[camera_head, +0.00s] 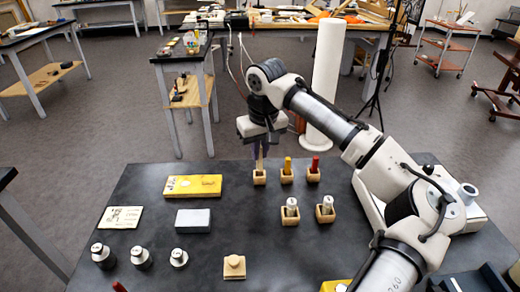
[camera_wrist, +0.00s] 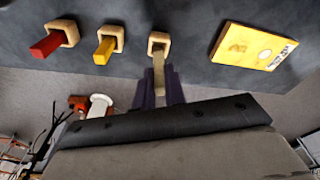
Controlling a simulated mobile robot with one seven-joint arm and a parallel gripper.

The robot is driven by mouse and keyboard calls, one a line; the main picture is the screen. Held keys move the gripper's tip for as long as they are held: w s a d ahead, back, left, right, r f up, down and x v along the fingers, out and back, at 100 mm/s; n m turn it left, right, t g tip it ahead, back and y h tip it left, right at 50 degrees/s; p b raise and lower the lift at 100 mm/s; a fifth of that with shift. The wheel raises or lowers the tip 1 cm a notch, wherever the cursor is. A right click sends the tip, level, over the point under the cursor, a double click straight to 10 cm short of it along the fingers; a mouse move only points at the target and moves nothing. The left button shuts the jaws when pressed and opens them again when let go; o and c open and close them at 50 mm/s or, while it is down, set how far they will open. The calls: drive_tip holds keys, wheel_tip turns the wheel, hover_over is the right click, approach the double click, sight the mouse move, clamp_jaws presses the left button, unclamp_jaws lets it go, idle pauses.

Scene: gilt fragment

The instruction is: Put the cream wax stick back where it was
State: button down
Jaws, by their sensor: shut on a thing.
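My gripper (camera_wrist: 161,88) points down near the far edge of the dark table and is shut on the cream wax stick (camera_wrist: 158,72). In the head view the stick (camera_head: 259,164) hangs upright below the jaws. Its lower end is at the opening of a small wooden holder (camera_head: 259,178), the leftmost of the back row. The holder (camera_wrist: 152,37) also shows in the wrist view, lined up with the stick. I cannot tell how deep the stick's end sits. The fingers hide the stick's upper part.
A yellow stick (camera_head: 287,165) and a red stick (camera_head: 315,163) stand in holders just right. Two holders with metallic pieces (camera_head: 291,207) are nearer. A yellow box (camera_head: 192,187), a grey block (camera_head: 192,219), metal weights (camera_head: 141,257) and a wooden piece (camera_head: 234,265) lie left and front.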

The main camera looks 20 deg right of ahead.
drive_tip(key=shift+f, duration=0.2)
drive_tip(key=shift+f, duration=0.55)
drive_tip(key=c, duration=1.5)
unclamp_jaws()
drive_tip(key=r, duration=0.4)
drive_tip(key=s+r, duration=0.1)
drive_tip(key=r, duration=0.3)
drive_tip(key=r+b, duration=0.1)
drive_tip(key=r, duration=0.4)
drive_tip(key=shift+s+d, duration=0.2)
drive_tip(key=shift+s, duration=0.2)
